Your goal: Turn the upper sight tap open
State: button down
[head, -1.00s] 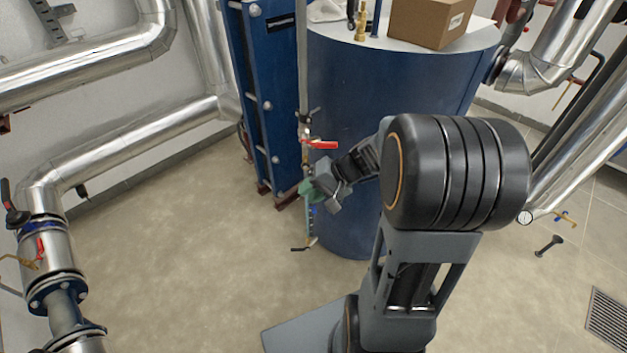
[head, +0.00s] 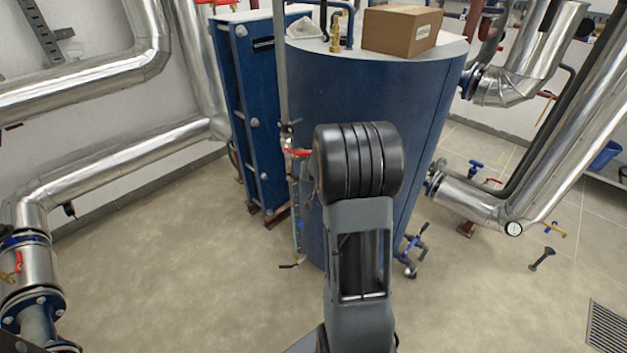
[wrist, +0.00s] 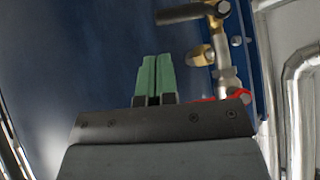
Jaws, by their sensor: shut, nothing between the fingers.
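The upper sight tap shows in the wrist view as a brass valve (wrist: 222,48) with a black lever (wrist: 186,13) reaching left near the top edge. My gripper (wrist: 155,60) has its two green fingers pressed together, with nothing between them. In the picture the fingertips are below the lever and left of the brass body, apart from both. A red lever (wrist: 222,97) shows just right of the fingers, partly behind my gripper body.
The blue tank (head: 375,95) stands close behind my arm, with a cardboard box (head: 402,30) on top. The blue plate exchanger (head: 245,110) is left of the sight line. A lower black tap lever (head: 289,265) is near the floor. Floor to the left is clear.

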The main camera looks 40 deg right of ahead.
jog(key=b+x, duration=0.1)
jog(key=x, duration=0.5)
jog(key=shift+a, duration=0.1)
